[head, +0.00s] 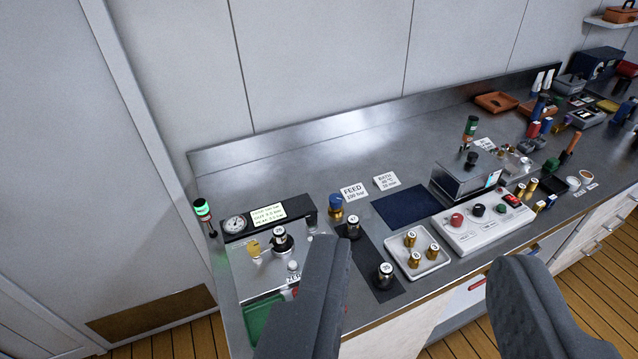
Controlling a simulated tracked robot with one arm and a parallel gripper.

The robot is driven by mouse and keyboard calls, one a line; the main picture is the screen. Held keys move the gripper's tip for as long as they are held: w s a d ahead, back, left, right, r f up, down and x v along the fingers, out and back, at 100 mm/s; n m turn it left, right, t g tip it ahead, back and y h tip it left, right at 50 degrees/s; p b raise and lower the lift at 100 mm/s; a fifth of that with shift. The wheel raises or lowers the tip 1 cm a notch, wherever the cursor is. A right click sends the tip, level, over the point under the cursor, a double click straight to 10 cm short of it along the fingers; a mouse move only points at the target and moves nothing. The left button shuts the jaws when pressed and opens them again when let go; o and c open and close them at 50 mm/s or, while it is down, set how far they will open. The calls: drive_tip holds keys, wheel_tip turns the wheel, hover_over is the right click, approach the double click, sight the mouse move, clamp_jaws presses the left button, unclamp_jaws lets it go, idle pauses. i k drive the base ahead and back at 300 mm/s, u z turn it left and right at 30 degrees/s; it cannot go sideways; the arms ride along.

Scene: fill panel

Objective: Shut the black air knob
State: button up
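My gripper (420,255) is open and empty, its two dark grey fingers wide apart in the foreground. A steel fill panel (246,284) sits on the left end of the bench, left of my left finger. A black knob with a pale top (281,238) stands on it, below a round gauge (235,224) and a lit display (268,214). A brass-coloured fitting (254,247) is beside the knob. I cannot read a label naming the air knob. My left finger hides the panel's lower right part.
Black cylinders with pale tops (353,228) stand on a dark mat (366,256). A white tray (434,266) holds several brass cylinders. A white control box (460,232) has red and black knobs. A green-topped lamp (202,209) stands at the left edge. The back middle of the bench is clear.

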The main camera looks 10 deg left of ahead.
sight(311, 217)
drive_tip(key=u, duration=0.15)
drive_tip(key=i, duration=1.1)
drive_tip(key=u, duration=0.2)
